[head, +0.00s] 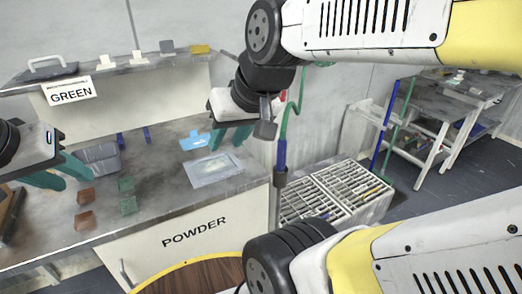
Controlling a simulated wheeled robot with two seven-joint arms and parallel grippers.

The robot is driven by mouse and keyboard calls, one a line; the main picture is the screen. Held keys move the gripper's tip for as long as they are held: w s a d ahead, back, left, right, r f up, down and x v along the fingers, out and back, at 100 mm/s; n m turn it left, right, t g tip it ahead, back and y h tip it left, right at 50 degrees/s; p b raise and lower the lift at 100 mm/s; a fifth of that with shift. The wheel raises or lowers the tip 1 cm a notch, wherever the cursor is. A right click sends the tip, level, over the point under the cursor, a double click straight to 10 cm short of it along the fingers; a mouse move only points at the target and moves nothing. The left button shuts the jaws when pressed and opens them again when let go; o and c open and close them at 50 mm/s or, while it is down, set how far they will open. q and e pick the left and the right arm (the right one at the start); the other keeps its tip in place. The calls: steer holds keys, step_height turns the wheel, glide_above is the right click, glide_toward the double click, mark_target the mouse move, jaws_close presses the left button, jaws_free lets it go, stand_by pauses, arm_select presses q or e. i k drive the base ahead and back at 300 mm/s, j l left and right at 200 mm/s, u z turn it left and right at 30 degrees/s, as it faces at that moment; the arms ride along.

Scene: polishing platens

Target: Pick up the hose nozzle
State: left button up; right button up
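The hose nozzle appears to be the blue tube with a dark grey tip (281,160), hanging upright beside the right end of the powder bench. A green hose (293,108) rises from its top. My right gripper (228,139) is above the bench, left of the nozzle and apart from it. Its teal fingers look spread with nothing between them, though the wrist partly hides them. My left gripper (62,173) is at the far left over the bench, far from the nozzle. Its teal fingers are apart and empty.
The POWDER bench (165,222) carries a grey tray (213,168), a light-blue item (195,141), and brown and green blocks. Slatted crates (335,193) stand on the floor right of the nozzle.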

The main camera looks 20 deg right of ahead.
mark_target(282, 142)
steer(key=z, duration=2.4)
steer(key=u, duration=0.85)
steer(key=l+u, duration=0.15)
steer(key=u, duration=0.25)
steer(key=i+l+u, duration=0.1)
steer(key=u, duration=0.35)
steer(key=l+u, duration=0.4)
steer(key=u, duration=0.45)
steer(key=k+l+u, duration=0.2)
steer(key=l, duration=0.2)
steer(key=l+u, duration=0.15)
steer(key=l, duration=0.2)
steer(key=k+l+u, duration=0.2)
steer(key=l, duration=0.15)
steer(key=k+l, duration=0.2)
steer(key=l, duration=0.15)
